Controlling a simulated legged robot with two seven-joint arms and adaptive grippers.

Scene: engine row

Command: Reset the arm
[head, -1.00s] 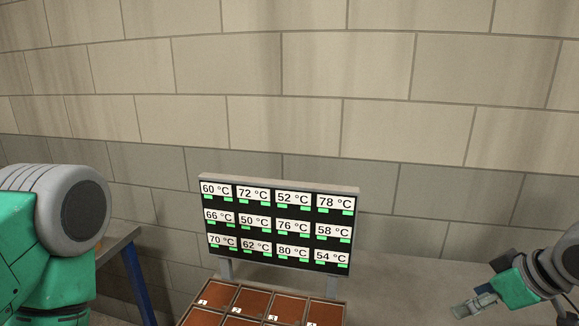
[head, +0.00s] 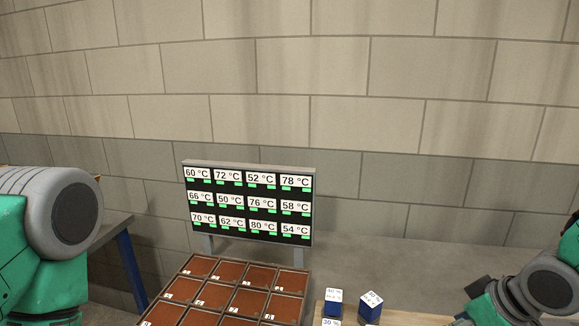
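My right arm comes in at the lower right, with its green and grey wrist bent down to the left. Only a small part of my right gripper (head: 462,319) shows at the bottom edge; its fingers are cut off, so I cannot tell whether it is open. My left arm shows only as a large green and grey link at the left edge. My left gripper is out of view. Nothing is seen held.
A display panel (head: 248,203) with temperature labels stands behind a compartment tray (head: 192,311) with brown-red cells. Blue blocks with white tops (head: 333,296) (head: 370,302) stand on a wooden surface (head: 400,318) right of it. A bench (head: 112,220) is at left; a block wall closes the back.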

